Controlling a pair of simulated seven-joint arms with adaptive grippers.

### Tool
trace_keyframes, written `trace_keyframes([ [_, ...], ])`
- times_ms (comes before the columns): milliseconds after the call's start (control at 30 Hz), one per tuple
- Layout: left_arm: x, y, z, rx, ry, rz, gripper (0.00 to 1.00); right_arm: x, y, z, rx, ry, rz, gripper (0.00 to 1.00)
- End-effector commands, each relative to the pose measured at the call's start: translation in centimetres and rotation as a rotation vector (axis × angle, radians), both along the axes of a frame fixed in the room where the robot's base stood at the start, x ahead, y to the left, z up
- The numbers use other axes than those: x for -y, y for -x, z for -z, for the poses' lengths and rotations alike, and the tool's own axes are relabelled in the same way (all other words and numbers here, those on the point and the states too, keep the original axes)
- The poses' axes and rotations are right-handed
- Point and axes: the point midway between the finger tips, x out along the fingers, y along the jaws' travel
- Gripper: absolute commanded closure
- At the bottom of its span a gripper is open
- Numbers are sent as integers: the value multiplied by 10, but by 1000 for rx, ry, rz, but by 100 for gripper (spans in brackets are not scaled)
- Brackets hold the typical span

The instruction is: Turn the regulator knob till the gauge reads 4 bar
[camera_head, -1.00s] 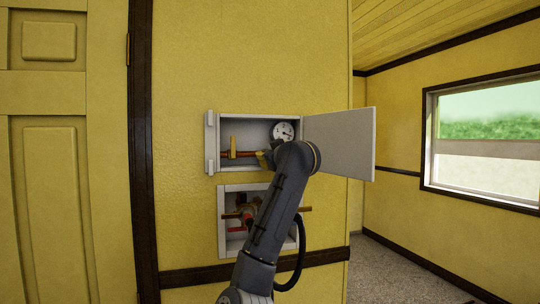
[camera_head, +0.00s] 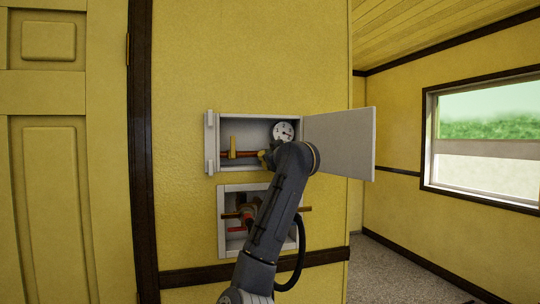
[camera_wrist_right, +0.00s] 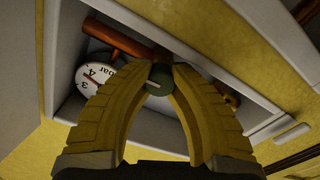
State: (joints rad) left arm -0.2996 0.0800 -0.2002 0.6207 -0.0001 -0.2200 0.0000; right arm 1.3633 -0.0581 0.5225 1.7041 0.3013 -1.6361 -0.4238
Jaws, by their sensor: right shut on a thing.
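The pressure gauge (camera_head: 283,131) is a round white dial inside the open upper wall cabinet, just above my right gripper (camera_head: 265,156). In the right wrist view the gauge (camera_wrist_right: 93,76) is partly covered by a yellow finger. A "4" and part of "bar" show on it, but I cannot read the needle surely. The regulator knob (camera_wrist_right: 159,79) is dark green with a pale mark line on its face. My right gripper (camera_wrist_right: 162,70) is shut on the knob, one finger on each side. In the head view my right arm hides the knob. My left gripper is not in view.
The upper cabinet's door (camera_head: 340,143) stands open to the right. A copper pipe with a brass fitting (camera_head: 232,148) runs through the cabinet. A lower niche (camera_head: 223,247) holds more pipes and a red handle, partly behind my arm. A window is at the far right.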

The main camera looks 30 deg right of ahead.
Motion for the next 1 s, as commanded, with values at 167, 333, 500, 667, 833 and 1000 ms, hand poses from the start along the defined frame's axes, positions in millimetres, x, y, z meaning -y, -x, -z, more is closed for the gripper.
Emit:
trace_keyframes([
  [167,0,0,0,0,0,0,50,-2,1,-7,15,-2,-4,100],
  [333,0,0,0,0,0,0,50,-2,2,-8,31,-45,-5,100],
  [500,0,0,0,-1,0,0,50,-3,2,-10,61,-145,-6,100],
  [667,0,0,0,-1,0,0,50,-2,3,-11,96,-260,-7,100],
  [833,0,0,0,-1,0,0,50,-2,3,-11,127,-374,-8,100],
  [1000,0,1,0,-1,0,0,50,-1,3,-11,152,-464,-6,100],
])
